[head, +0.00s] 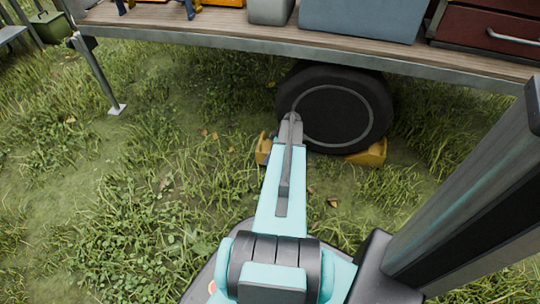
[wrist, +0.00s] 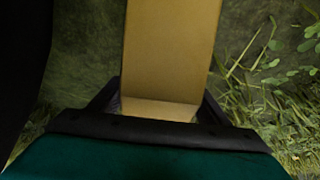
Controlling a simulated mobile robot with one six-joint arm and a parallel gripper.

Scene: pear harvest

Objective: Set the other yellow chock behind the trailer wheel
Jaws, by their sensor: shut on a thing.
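The trailer wheel (head: 335,110) is a black tyre standing on the grass under the trailer. One yellow chock (head: 370,152) sits low at the wheel's right side. The other yellow chock (head: 263,148) is at the wheel's left side in the head view, mostly covered by my arm. In the wrist view this chock (wrist: 172,50) stands between the jaws of my gripper (wrist: 158,106), which is shut on it. My gripper's fingers are hidden behind the arm in the head view. Whether this chock touches the tyre or the ground, I cannot tell.
The trailer bed (head: 240,38) spans the top of the head view, with a grey-blue box (head: 360,18) and a dark red toolbox (head: 490,32) on it. A support leg (head: 98,80) stands left of the wheel. Open grass (head: 120,190) lies to the left.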

